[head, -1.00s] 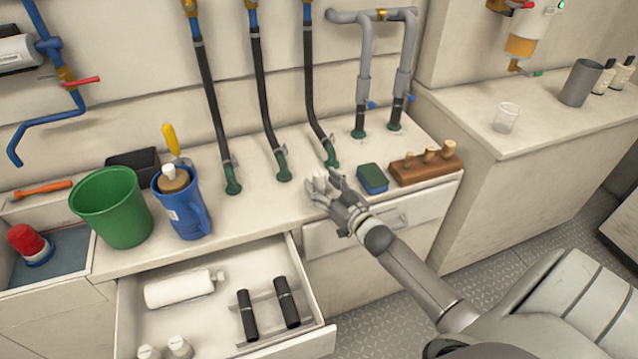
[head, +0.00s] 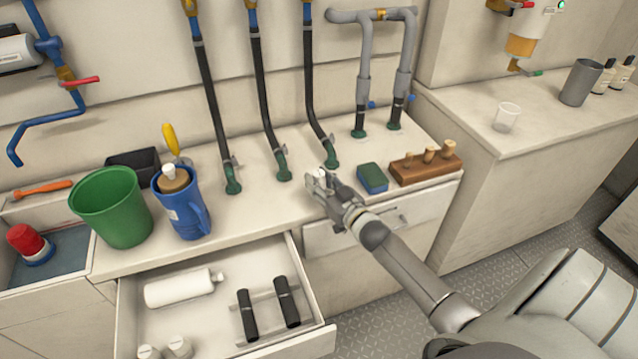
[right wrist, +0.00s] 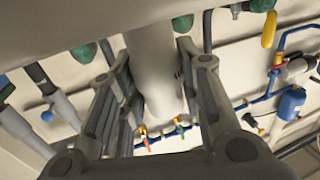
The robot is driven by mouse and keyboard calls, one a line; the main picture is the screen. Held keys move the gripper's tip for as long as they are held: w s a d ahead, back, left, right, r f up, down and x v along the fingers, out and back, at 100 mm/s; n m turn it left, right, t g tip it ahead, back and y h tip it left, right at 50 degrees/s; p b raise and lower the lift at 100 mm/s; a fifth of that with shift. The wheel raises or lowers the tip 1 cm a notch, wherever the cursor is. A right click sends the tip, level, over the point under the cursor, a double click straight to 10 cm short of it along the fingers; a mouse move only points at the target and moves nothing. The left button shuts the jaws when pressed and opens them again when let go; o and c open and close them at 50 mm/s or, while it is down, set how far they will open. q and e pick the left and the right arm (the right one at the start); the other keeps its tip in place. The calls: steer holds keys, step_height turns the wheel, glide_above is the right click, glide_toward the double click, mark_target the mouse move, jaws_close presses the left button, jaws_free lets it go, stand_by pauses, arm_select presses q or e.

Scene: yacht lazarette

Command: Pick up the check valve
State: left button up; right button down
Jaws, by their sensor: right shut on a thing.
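The check valve (head: 320,174) is a small whitish piece on the counter top near its front edge, left of the sponge. My right gripper (head: 323,184) is shut on it and hides most of it in the head view. In the right wrist view a pale, rounded cylinder (right wrist: 153,75) lies between the two fingers. I cannot tell whether the valve still touches the counter. My left gripper is not in view.
A green-and-blue sponge (head: 372,178) and a wooden block with plugs (head: 425,167) stand right of the gripper. Black hoses (head: 313,85) rise behind it. A blue jug (head: 183,210) and green bucket (head: 112,208) stand left. An open drawer (head: 325,338) juts out below.

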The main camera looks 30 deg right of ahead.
mark_target(319, 173)
steer(key=shift+r, duration=0.15)
steer(key=shift+r, duration=0.3)
step_height(319, 173, up, 2)
steer(key=shift+r, duration=0.25)
steer(key=s+a+r, duration=0.7)
steer(key=a+r, duration=0.2)
steer(key=a, duration=0.3)
steer(key=shift+r+p, duration=0.35)
